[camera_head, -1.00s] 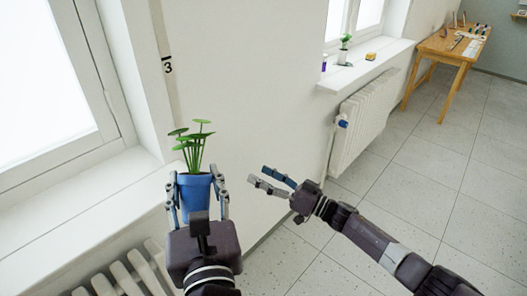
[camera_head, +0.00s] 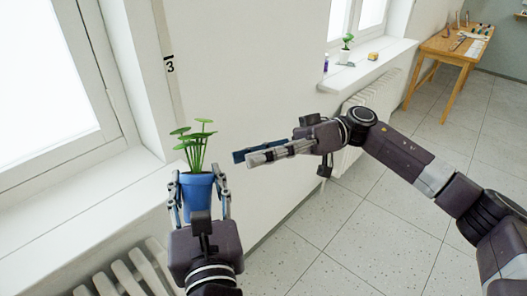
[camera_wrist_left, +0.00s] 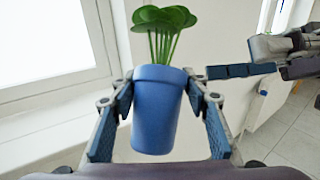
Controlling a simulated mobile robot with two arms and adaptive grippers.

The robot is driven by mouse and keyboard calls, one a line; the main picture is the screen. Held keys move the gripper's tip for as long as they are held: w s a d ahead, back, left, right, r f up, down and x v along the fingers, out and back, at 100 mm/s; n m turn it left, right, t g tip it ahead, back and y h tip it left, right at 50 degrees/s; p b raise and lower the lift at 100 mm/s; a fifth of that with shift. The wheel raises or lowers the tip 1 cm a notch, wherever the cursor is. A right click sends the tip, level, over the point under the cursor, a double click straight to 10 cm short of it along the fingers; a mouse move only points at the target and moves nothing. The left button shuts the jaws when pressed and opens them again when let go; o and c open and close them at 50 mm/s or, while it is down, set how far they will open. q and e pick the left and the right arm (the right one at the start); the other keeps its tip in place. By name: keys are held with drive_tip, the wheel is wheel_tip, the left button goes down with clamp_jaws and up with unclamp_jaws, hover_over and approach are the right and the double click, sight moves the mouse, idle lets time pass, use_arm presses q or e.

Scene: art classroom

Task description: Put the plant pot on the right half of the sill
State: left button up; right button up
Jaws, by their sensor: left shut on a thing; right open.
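The plant pot (camera_head: 196,190) is blue with a green leafy plant (camera_head: 195,146) standing up from it. My left gripper (camera_head: 199,190) is shut on the pot from both sides, and the pot is upright. In the left wrist view the pot (camera_wrist_left: 156,112) sits between the fingers. In the head view the pot overlaps the right end of the near white sill (camera_head: 90,215); I cannot tell whether it touches the sill. My right gripper (camera_head: 242,157) is open and empty, to the right of the plant in the picture, in front of the wall.
A radiator (camera_head: 125,275) is under the near sill. The visible near sill left of the pot is bare. A farther sill (camera_head: 345,78) holds a small potted plant (camera_head: 347,42), a bottle (camera_head: 326,62) and a yellow item (camera_head: 373,57). A wooden table (camera_head: 450,45) stands at the back right.

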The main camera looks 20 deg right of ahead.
sight(204, 169)
drive_tip(key=a, duration=0.3)
drive_tip(key=s+a, duration=0.1)
drive_tip(key=a, duration=0.5)
drive_tip(key=shift+s+a, duration=0.1)
drive_tip(key=shift+s, duration=0.05)
use_arm(q)
drive_tip(key=shift+r, duration=0.1)
use_arm(e)
drive_tip(key=c, duration=1.3)
use_arm(q)
drive_tip(key=o, duration=1.6)
use_arm(e)
drive_tip(key=shift+c, duration=1)
use_arm(q)
drive_tip(key=shift+a+f, duration=0.1)
drive_tip(key=shift+f, duration=0.1)
